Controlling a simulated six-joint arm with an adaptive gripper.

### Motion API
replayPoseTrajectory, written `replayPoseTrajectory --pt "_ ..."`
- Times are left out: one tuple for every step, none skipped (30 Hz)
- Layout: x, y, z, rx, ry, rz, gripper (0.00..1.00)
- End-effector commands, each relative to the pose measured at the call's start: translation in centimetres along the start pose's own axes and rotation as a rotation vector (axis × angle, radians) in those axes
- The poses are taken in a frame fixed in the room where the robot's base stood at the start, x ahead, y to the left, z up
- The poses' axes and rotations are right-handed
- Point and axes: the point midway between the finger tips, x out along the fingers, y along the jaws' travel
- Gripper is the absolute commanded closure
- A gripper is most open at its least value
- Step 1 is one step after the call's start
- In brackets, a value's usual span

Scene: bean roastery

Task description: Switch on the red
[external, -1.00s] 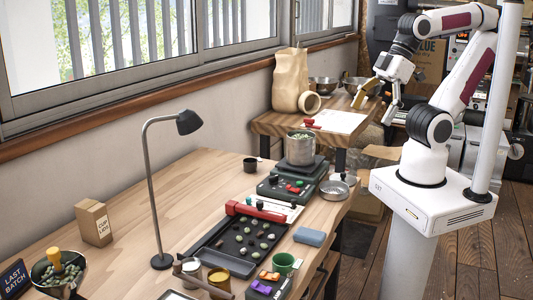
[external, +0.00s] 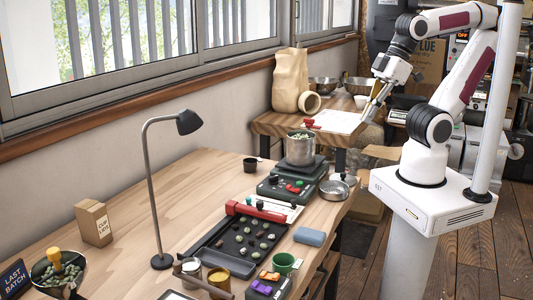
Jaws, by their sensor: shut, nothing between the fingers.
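A dark control box (external: 290,188) under the metal pot has small red and green controls on its front; a red one (external: 296,189) shows, but its on or off state is too small to tell. A second dark box (external: 281,291) at the front edge carries orange (external: 268,275) and purple (external: 261,287) switches; I cannot make out a clear red one there. My gripper (external: 369,119) is shut and empty, pointing down and left, right of the white sheet and well apart from both boxes. A brass-coloured part (external: 380,91) shows along it.
A metal pot (external: 300,149) stands above the control box. Bare wood lies left of the tray.

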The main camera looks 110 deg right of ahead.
Motion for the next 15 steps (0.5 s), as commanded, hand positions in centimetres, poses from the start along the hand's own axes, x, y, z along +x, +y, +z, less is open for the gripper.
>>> replayPoseTrajectory --pt "0.4 0.3 0.1 0.013 -0.017 0.006 1.00" --pt "0.6 0.5 0.1 0.020 -0.026 0.010 1.00" --pt "0.8 0.8 0.2 0.031 -0.039 0.015 1.00" --pt "1.1 1.0 0.2 0.038 -0.048 0.018 1.00" --pt "1.3 1.2 0.2 0.046 -0.058 0.022 1.00" --pt "1.6 1.5 0.2 0.058 -0.072 0.027 1.00" --pt "1.8 1.7 0.2 0.067 -0.082 0.031 1.00" --pt "2.0 1.9 0.2 0.075 -0.093 0.034 1.00" --pt "2.3 2.2 0.2 0.087 -0.107 0.039 1.00" --pt "2.5 2.5 0.2 0.095 -0.117 0.042 1.00" --pt "2.7 2.7 0.2 0.103 -0.126 0.046 1.00" --pt "3.0 3.0 0.1 0.115 -0.139 0.050 1.00" --pt "3.2 3.3 0.1 0.123 -0.148 0.054 1.00" --pt "3.5 3.5 0.1 0.131 -0.157 0.057 1.00" --pt "3.8 3.9 0.0 0.143 -0.168 0.061 1.00"
